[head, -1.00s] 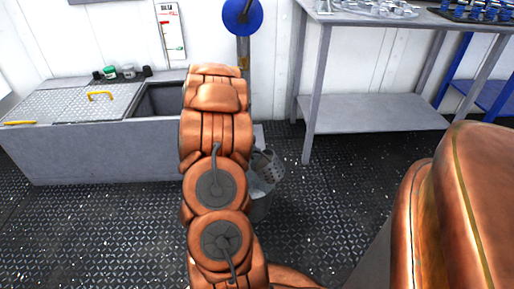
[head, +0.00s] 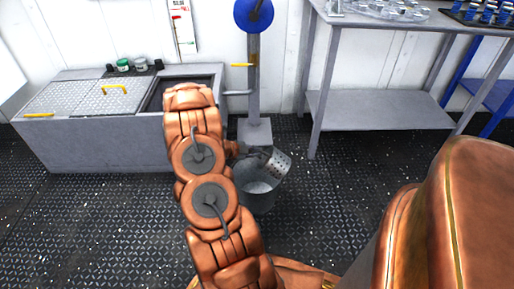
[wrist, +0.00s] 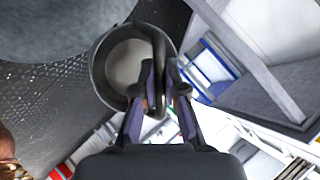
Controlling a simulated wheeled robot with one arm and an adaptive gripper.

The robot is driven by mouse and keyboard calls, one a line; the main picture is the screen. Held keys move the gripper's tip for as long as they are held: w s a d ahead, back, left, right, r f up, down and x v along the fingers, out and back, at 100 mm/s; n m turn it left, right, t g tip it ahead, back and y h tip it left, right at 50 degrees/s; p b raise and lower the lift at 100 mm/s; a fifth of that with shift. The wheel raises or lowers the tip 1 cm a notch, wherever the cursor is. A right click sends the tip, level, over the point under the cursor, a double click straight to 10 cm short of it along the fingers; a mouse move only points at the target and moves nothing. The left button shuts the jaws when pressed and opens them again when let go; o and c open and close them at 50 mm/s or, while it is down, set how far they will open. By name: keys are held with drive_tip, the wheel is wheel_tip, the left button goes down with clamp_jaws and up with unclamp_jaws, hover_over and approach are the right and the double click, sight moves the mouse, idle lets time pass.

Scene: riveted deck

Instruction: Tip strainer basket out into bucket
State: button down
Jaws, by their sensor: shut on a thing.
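The strainer basket (head: 279,163) is grey with a perforated wall. In the head view it is tilted, just above the bucket. The wrist view shows its round rim and pale inside (wrist: 124,62), with a dark handle bar (wrist: 158,42) across the near side. My gripper (wrist: 162,88) is shut on the basket at that handle. In the head view my arm hides most of the gripper. The grey bucket (head: 262,197) stands upright on the floor, its opening under the basket.
A grey sink-like bench (head: 95,145) with yellow handles stands at the left. A post with a blue top (head: 253,75) rises behind the bucket. A steel table (head: 385,105) with a lower shelf stands at the right. The dark deck in front is clear.

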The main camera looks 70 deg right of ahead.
drive_tip(key=w+f+n+g+h+b, duration=0.2)
drive_tip(key=w+f+n+g+h, duration=0.1)
drive_tip(key=w+f+g, duration=0.1)
drive_tip(key=shift+w+a+f+n+g, duration=0.2)
drive_tip(key=shift+a+n+g, duration=0.15)
drive_tip(key=shift+g, duration=0.25)
idle(0.5)
drive_tip(key=shift+w+r, duration=0.15)
idle(2.5)
